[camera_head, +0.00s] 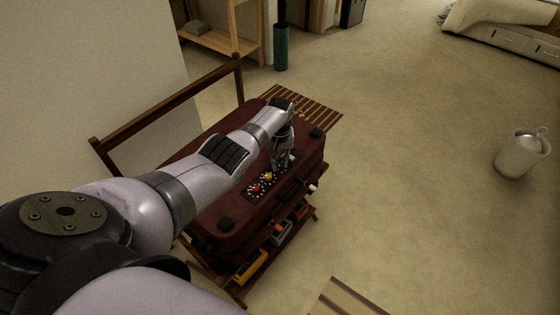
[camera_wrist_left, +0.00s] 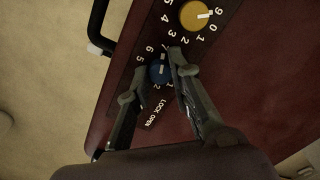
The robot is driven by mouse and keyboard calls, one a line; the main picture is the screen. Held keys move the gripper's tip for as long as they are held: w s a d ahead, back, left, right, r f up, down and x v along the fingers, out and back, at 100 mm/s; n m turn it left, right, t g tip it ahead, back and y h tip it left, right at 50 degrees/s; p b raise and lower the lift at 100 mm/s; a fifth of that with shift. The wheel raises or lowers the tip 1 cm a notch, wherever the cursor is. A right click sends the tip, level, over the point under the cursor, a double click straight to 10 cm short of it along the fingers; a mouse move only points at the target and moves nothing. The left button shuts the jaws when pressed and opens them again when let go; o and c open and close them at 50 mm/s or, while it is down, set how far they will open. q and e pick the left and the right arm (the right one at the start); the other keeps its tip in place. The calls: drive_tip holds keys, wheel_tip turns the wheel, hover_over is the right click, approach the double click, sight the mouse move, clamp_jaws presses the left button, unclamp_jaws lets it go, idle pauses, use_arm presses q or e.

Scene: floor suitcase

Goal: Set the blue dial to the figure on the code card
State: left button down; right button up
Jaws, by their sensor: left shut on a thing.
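The dark red suitcase (camera_head: 312,157) lies on a wooden rack, with its dial panel facing up. In the left wrist view the blue dial (camera_wrist_left: 158,73) sits on the dark panel with white figures around it. My left gripper (camera_wrist_left: 160,72) is shut on the blue dial, one finger on each side. The fingers cover some of its figures. A yellow dial (camera_wrist_left: 194,15) is next to it; it also shows in the head view (camera_head: 268,176). A red dial (camera_head: 255,188) is farther along the panel. My right gripper is not in view. I see no code card that I can make out.
The wooden rack (camera_head: 165,103) stands against a pale wall. Small boxes, one of them yellow (camera_head: 250,267), sit on its lower shelf. A metal bucket (camera_head: 522,153) stands on the right. The carpet between is clear.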

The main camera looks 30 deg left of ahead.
sight(280, 164)
use_arm(q)
drive_tip(key=c, duration=1.7)
unclamp_jaws()
drive_tip(key=shift+r, duration=0.1)
wheel_tip(280, 164, up, 12)
